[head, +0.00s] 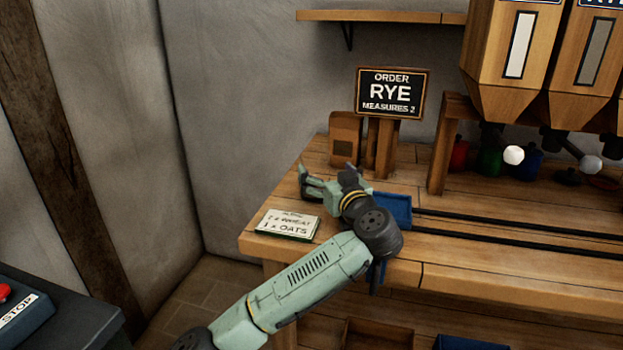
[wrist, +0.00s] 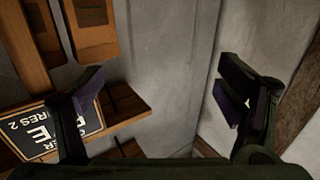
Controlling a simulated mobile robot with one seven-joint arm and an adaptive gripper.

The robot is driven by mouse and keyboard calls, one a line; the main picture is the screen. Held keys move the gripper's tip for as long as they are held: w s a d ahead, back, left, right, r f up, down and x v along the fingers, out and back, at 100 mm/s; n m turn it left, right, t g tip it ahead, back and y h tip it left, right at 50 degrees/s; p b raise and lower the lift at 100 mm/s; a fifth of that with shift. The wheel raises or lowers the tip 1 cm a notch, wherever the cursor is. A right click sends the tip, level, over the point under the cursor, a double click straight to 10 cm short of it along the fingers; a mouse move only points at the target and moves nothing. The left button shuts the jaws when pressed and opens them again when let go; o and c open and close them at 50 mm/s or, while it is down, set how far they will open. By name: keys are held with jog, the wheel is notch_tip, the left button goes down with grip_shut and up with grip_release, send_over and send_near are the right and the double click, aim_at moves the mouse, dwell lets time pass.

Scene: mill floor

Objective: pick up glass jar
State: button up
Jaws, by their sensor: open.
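I cannot make out a glass jar in either view. My gripper (head: 326,182) is over the left end of the wooden bench (head: 480,270), beside a small blue tray (head: 398,206). In the wrist view my gripper (wrist: 165,90) has its fingers wide apart with nothing between them. Behind them show bare wall and, to the left, the tilted order sign (wrist: 75,125). Part of the bench top behind my arm and gripper is hidden.
An order sign (head: 392,93) reading RYE stands at the bench's back. A printed card (head: 287,224) lies at the front left. Red (head: 459,155), green (head: 490,161) and blue (head: 527,161) containers stand under the wooden hoppers (head: 510,50). Dark rails cross the bench.

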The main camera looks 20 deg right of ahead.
aim_at(320, 167)
jog(key=shift+w, duration=0.9)
jog(key=w+p, duration=0.2)
jog(key=w, duration=0.2)
jog(key=shift+w+a+p, duration=0.1)
jog(key=shift+a+p, duration=0.1)
jog(key=shift+p, duration=0.2)
jog(key=shift+w+f, duration=0.25)
jog(key=shift+w, duration=0.3)
jog(key=shift+c, duration=0.4)
jog(key=c, duration=1.7)
jog(key=shift+c, duration=0.7)
jog(key=shift+r, duration=0.2)
